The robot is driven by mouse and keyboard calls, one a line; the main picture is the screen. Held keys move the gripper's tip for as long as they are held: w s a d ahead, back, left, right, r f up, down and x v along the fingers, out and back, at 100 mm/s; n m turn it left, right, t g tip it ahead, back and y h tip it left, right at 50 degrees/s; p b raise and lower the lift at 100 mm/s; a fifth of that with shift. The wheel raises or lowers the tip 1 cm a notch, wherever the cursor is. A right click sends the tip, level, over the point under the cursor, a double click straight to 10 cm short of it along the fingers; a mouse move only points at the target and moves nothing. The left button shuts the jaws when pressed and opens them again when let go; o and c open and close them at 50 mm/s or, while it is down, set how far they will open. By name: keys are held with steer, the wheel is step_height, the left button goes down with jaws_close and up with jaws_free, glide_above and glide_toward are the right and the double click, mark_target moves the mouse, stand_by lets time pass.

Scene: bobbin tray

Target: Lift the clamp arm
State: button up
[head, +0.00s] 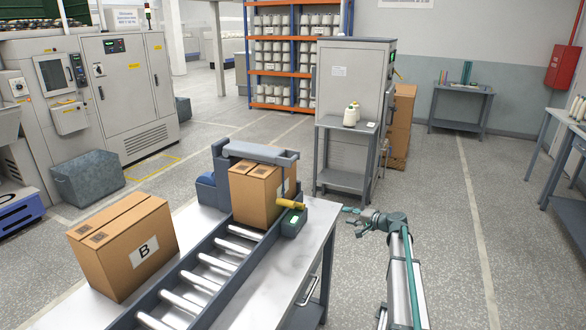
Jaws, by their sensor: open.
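A grey clamp arm (258,152) spans level across the far end of the roller conveyor, above two cardboard boxes (253,196) standing close together. I cannot tell whether it touches them. A yellow handle (291,203) sticks out at the conveyor's right side, over a small dark green unit (290,223) with a light display. How the handle joins the clamp arm is not clear. My gripper (349,217) is open and empty, to the right of the handle and apart from it, beyond the bench's right edge.
The metal bench (256,297) carries the roller conveyor (208,275). Another carton marked B (141,252) stands left of the rollers. A small grey table (343,180) with white bobbins (350,117) and a tall cabinet (347,85) stand behind. The floor right of my arm is clear.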

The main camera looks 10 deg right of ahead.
step_height(320, 180, up, 6)
steer(key=w+t, duration=0.1)
steer(key=w, duration=0.1)
steer(key=n+g+y+b, duration=0.2)
steer(key=n+y+b, duration=0.1)
steer(key=y, duration=0.6)
glide_toward(293, 157)
steer(key=f, duration=0.1)
steer(key=p+x, duration=0.2)
steer(key=x, duration=0.8)
steer(key=shift+s+a, duration=0.1)
steer(key=shift+s, duration=0.1)
jaws_close()
